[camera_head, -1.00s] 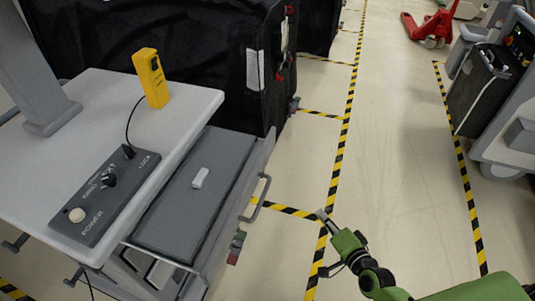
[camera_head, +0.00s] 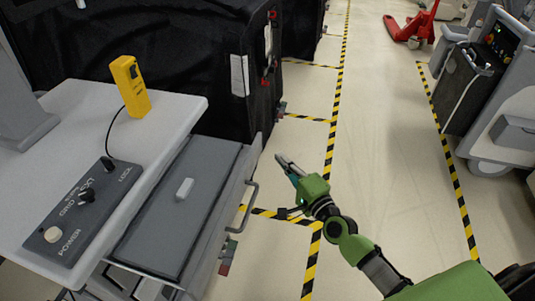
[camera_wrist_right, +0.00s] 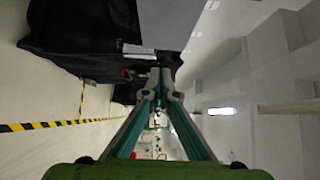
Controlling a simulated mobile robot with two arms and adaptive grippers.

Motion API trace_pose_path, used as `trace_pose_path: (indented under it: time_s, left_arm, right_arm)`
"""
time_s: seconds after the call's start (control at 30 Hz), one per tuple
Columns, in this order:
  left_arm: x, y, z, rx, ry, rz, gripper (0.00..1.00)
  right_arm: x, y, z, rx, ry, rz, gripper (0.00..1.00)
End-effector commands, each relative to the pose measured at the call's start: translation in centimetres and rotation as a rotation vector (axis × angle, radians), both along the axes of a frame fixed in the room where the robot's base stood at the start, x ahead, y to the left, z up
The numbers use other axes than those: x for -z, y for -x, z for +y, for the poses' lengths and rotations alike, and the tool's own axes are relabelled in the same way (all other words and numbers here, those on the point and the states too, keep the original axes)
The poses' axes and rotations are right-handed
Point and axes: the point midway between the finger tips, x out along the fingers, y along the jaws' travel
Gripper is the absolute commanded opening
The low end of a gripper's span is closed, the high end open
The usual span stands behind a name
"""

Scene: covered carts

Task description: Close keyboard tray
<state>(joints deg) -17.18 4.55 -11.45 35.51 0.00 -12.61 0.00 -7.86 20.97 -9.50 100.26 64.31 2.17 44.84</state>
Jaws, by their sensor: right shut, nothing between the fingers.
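The keyboard tray (camera_head: 178,215) is a dark grey slab with a small light grey block on it. It sticks out to the right from below the white cart top (camera_head: 185,108) in the head view. A grey bar handle (camera_head: 247,212) is on the cart frame at its right. My right gripper (camera_head: 283,163) is shut and empty, to the right of the tray and apart from it, over the aisle. Its teal fingers (camera_wrist_right: 155,95) meet in the right wrist view. My left gripper is not in view.
A control box (camera_head: 80,215) and a yellow handheld device (camera_head: 130,87) stand on the cart top. Black covered carts (camera_head: 205,60) stand behind. Machines (camera_head: 510,90) stand at the right, and a red pallet jack (camera_head: 410,28) at the back. The striped floor aisle is clear.

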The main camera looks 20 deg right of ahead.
Motion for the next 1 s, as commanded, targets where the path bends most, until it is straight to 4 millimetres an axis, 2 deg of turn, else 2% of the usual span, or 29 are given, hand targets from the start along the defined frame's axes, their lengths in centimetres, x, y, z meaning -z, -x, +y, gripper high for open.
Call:
trace_pose_path:
  time_s: [0.07,0.2,0.33,0.83,1.0]
  left_arm:
    - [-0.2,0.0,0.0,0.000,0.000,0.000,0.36]
    - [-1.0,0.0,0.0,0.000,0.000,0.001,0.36]
    - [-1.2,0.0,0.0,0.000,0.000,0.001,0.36]
    - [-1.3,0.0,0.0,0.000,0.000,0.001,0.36]
    - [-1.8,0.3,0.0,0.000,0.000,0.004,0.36]
  right_arm:
    - [-0.2,-1.4,0.4,-0.001,0.000,-0.001,0.00]
    - [-0.2,-2.4,2.3,-0.001,-0.003,0.001,0.00]
    - [0.0,-3.0,3.2,-0.001,-0.001,0.001,0.00]
    - [0.0,-3.1,3.6,-0.001,0.000,0.001,0.00]
    - [0.0,-2.4,4.6,-0.002,0.000,0.003,0.00]
